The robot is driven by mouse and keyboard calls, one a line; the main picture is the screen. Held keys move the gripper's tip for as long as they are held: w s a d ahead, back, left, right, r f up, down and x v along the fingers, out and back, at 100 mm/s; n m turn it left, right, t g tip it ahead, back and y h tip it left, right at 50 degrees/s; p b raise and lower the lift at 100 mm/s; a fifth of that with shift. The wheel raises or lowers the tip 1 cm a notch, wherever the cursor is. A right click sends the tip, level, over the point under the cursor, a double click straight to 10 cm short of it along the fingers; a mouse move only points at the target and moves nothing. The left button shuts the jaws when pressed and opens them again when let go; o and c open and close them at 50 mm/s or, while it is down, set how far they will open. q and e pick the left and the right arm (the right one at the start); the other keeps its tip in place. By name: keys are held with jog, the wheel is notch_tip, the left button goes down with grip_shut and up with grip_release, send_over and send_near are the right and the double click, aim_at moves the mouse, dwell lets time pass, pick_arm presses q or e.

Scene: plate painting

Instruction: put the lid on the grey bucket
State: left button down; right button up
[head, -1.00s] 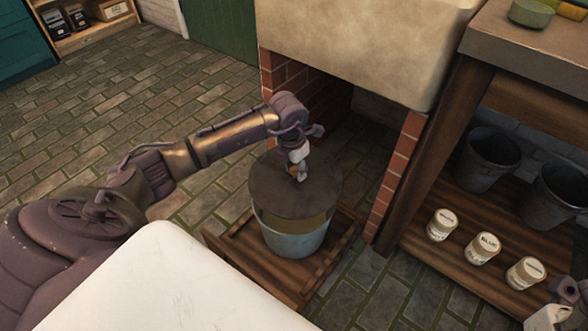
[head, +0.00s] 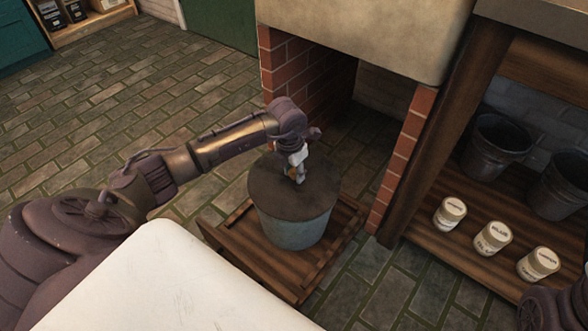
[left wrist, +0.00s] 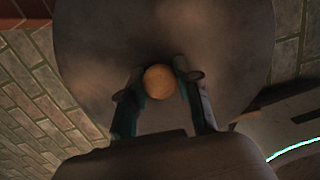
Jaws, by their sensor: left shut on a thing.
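The grey bucket (head: 295,231) stands upright on a low wooden tray on the floor. The dark round lid (head: 315,187) lies over the bucket's mouth and hides its inside; I cannot tell whether it is fully seated. My left gripper (head: 296,175) is shut on the lid's round wooden knob, and its wrist points down at the lid. In the left wrist view the knob (left wrist: 160,82) sits between the two fingers, with the lid (left wrist: 100,35) filling the middle. My right gripper is out of view; only a bit of my right arm shows at the lower right edge.
The wooden tray (head: 236,245) has raised edges around the bucket. A stone sink (head: 365,35) on brick piers stands behind. To the right, a wooden shelf (head: 425,245) holds several labelled jars (head: 493,238) and dark buckets (head: 497,145). Brick floor lies open at left.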

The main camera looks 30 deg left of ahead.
pick_arm(q)
jog(key=shift+f, duration=0.4)
jog(key=shift+f, duration=0.1)
dwell(0.3)
jog(key=shift+c, duration=0.8)
grip_release()
